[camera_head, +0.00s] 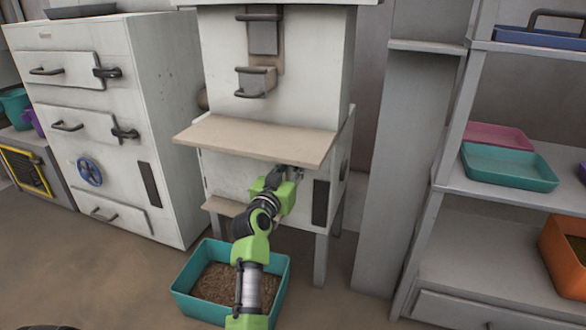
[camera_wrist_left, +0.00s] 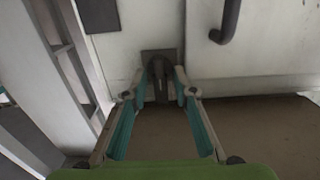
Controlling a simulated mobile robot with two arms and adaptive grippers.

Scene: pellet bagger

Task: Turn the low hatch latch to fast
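The low hatch latch shows in the left wrist view as a dark handle (camera_wrist_left: 158,82) on a square dark plate (camera_wrist_left: 150,55), fixed to a pale panel. The handle points towards the brown surface at the bottom of that picture. My left gripper (camera_wrist_left: 160,80) is around the latch, one finger on each side. Narrow gaps seem to remain between the fingers and the handle, so it looks open. In the head view my left gripper (camera_head: 288,174) is at the machine front just under the wooden shelf, and the latch is mostly hidden. My right gripper is not in view.
The wooden shelf (camera_head: 255,137) juts out just above my gripper. A teal bin (camera_head: 183,302) of brown pellets stands on the floor under my arm. A dark hatch handle (camera_wrist_left: 227,22) is beside the latch. A white cabinet (camera_head: 165,80) stands left, shelving (camera_head: 450,120) right.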

